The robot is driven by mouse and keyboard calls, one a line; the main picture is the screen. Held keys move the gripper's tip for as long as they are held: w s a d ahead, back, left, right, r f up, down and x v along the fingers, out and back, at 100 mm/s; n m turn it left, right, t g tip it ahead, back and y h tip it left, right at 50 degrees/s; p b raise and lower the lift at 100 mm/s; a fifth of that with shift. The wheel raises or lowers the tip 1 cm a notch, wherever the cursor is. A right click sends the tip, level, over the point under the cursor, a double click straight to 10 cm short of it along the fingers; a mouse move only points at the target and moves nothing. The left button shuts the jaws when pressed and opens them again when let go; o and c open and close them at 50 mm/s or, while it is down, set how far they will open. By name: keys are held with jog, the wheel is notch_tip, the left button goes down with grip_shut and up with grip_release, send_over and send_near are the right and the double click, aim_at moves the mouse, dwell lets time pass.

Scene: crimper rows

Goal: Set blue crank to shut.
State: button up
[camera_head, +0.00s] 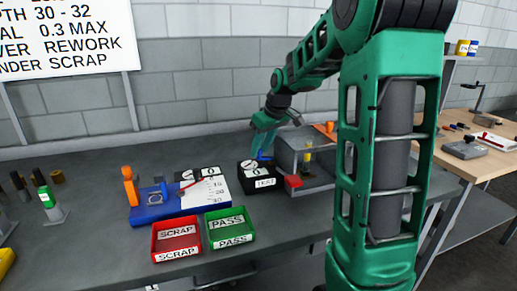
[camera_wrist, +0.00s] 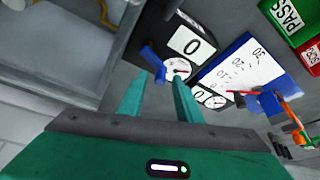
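The blue crank (camera_wrist: 153,62) sticks out from a black box (camera_head: 257,180) that carries a white 0 plate and a round dial. In the head view the crank (camera_head: 262,156) is a small blue piece on top of the box, partly behind my gripper (camera_head: 261,141). In the wrist view my gripper (camera_wrist: 159,77) has its two teal fingers apart. The crank shows between and just beyond the fingertips. I cannot tell whether a finger touches it. The shut mark is not readable.
Left of the box is a blue gauge base (camera_head: 166,212) with a white scale and an orange lever (camera_head: 130,186). Red SCRAP (camera_head: 176,240) and green PASS (camera_head: 230,227) trays stand in front. A grey enclosure (camera_head: 318,160) with a red knob (camera_head: 293,182) stands close on the right.

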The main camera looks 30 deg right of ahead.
jog(key=shift+c, duration=0.4)
grip_shut()
